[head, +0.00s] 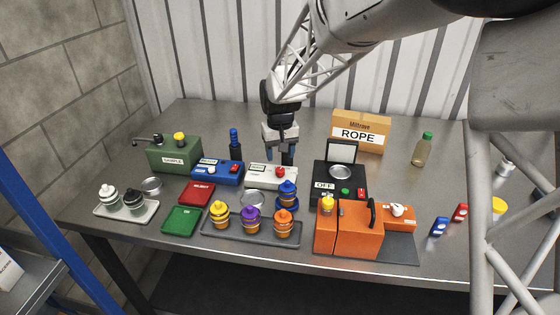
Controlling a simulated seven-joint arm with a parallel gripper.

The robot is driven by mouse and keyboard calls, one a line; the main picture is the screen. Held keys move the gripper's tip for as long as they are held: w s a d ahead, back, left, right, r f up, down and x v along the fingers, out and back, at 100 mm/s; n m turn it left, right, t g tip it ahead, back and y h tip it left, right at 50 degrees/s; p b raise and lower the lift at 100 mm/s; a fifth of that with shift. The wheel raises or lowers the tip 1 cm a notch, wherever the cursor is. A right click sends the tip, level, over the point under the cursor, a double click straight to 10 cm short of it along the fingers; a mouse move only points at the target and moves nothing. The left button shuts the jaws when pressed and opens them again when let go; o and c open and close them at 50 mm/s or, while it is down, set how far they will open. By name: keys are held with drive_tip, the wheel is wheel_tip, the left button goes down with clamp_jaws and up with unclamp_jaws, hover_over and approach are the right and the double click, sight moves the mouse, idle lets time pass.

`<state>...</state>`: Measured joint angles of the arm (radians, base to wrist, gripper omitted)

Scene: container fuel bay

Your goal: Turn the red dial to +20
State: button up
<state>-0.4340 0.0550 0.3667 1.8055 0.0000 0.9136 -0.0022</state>
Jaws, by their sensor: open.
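The red dial (280,171) sits on top of a low white box (262,183) in the middle of the table. A small pale display shows on the box to the left of the dial; its reading is too small to make out. My gripper (279,154) points down just behind and above the white box, near the dial. It is open and nothing shows between its fingers. I cannot tell how far the fingertips are from the dial.
A blue box (216,178) stands left of the white box, with a dark blue bottle (235,147) behind. A black device (340,186) marked OFF stands right. An orange machine (345,240) and a grey tray (252,231) of colored jars are in front. A ROPE carton (361,131) stands behind.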

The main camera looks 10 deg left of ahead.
drive_tip(key=shift+r, duration=1.05)
drive_tip(key=shift+s+d+r, duration=0.1)
drive_tip(key=shift+d+r, duration=0.05)
drive_tip(key=shift+d, duration=0.05)
drive_tip(key=s+d+r+m+t, duration=0.1)
drive_tip(key=s+d+r, duration=0.4)
drive_tip(key=s+d, duration=0.3)
drive_tip(key=s+d+r+m, duration=0.1)
drive_tip(key=s+d+r, duration=0.4)
drive_tip(key=d, duration=0.5)
drive_tip(key=s+d+m, duration=0.1)
drive_tip(key=s+d, duration=0.5)
drive_tip(key=s, duration=0.5)
drive_tip(key=s+d+f+m+t, duration=0.1)
drive_tip(key=s+d, duration=0.5)
drive_tip(key=s, duration=0.6)
drive_tip(key=shift+d+f+m+t, duration=0.25)
drive_tip(key=shift+m+t, duration=0.05)
drive_tip(key=shift+m, duration=0.3)
